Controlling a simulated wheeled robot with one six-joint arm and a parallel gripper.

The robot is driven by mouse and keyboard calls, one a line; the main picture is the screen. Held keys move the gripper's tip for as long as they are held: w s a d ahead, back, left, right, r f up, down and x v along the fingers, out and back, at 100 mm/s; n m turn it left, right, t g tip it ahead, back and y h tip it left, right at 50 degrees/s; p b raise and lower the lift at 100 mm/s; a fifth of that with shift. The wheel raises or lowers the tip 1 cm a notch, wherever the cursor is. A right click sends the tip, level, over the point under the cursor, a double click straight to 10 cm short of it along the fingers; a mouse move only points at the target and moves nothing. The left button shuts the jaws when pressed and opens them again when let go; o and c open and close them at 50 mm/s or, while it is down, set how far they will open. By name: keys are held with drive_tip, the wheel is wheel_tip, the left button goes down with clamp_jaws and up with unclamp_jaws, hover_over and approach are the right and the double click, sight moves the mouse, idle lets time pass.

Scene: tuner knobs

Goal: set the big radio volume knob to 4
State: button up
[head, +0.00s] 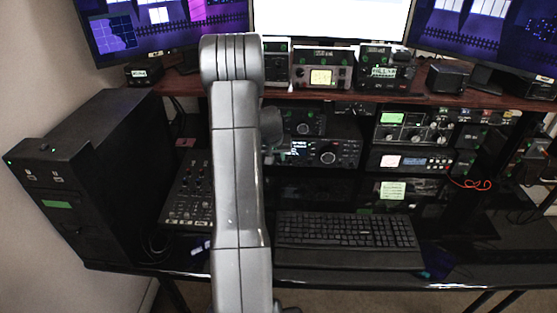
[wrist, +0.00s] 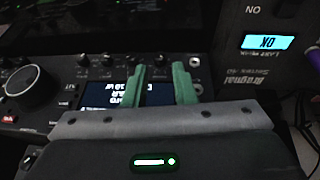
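In the wrist view, a large round dark knob (wrist: 30,88) is on the left of a black radio front. Several small knobs (wrist: 108,61) run in a row along that front, beside a lit display (wrist: 108,95). My gripper (wrist: 160,82) has two green fingers, spread apart with nothing between them. They are in front of the display area, right of the large knob and apart from it. In the head view, a radio (head: 303,151) with a large knob (head: 328,157) stands under the shelf. My arm hides my fingertips there. Knob labels and settings are too small to read.
The wrist view shows a box with a cyan screen (wrist: 267,42) at upper right. In the head view, a keyboard (head: 345,231) lies in front of the radios, a mixer (head: 190,190) and black tower (head: 100,170) stand left. Red cables (head: 470,184) hang right.

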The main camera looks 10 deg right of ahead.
sight(280, 164)
drive_tip(key=shift+x, duration=1.8)
clamp_jaws()
drive_tip(key=shift+r+p, duration=0.1)
drive_tip(key=shift+p, duration=0.2)
drive_tip(key=shift+s+d+r+p, duration=0.1)
drive_tip(key=shift+p, duration=0.5)
drive_tip(key=shift+y+p, duration=0.4)
drive_tip(key=shift+s+d+f+m+t+y, duration=0.1)
drive_tip(key=shift+d+f+m+t+y, duration=0.2)
drive_tip(key=shift+y, duration=0.6)
